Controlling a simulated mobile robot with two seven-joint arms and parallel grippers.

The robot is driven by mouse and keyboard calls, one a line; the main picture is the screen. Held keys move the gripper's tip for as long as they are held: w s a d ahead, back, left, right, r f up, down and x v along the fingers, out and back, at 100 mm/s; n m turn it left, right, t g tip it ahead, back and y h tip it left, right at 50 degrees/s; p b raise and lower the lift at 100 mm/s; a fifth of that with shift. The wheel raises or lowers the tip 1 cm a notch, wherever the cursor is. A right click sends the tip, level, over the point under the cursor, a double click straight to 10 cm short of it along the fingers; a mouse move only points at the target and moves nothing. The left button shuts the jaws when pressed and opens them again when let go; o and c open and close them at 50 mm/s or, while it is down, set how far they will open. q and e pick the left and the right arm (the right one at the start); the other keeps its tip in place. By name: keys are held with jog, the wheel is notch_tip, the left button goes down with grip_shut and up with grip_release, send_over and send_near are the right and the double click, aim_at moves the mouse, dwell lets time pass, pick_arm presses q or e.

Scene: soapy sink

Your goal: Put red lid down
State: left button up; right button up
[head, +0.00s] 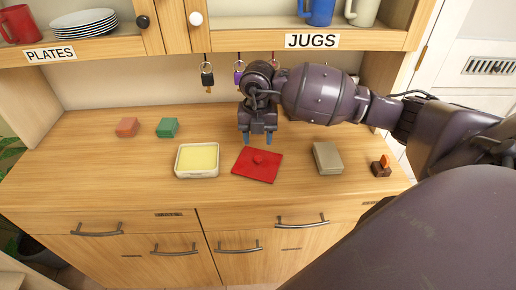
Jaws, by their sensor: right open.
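The red lid (248,170), flat and square with a small round knob, lies on the wooden counter (90,165), a little right of the middle. My right gripper (258,138) points down just behind and above the lid. Its two fingers are apart, with nothing between them. I cannot tell whether the fingertips touch the lid, but they do not grip it. A white-rimmed box with yellow contents (198,160) stands open just left of the lid. My left gripper is not in view.
A beige box (327,158) and a small brown block with an orange top (381,166) stand to the right. An orange block (127,127) and a green block (167,128) stand at the back left. Keys (207,77) hang under the cupboard. The counter's left front is clear.

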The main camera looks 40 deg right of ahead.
notch_tip(320, 180, up, 5)
jog(key=shift+f, duration=0.1)
jog(key=shift+f, duration=0.1)
dwell(0.6)
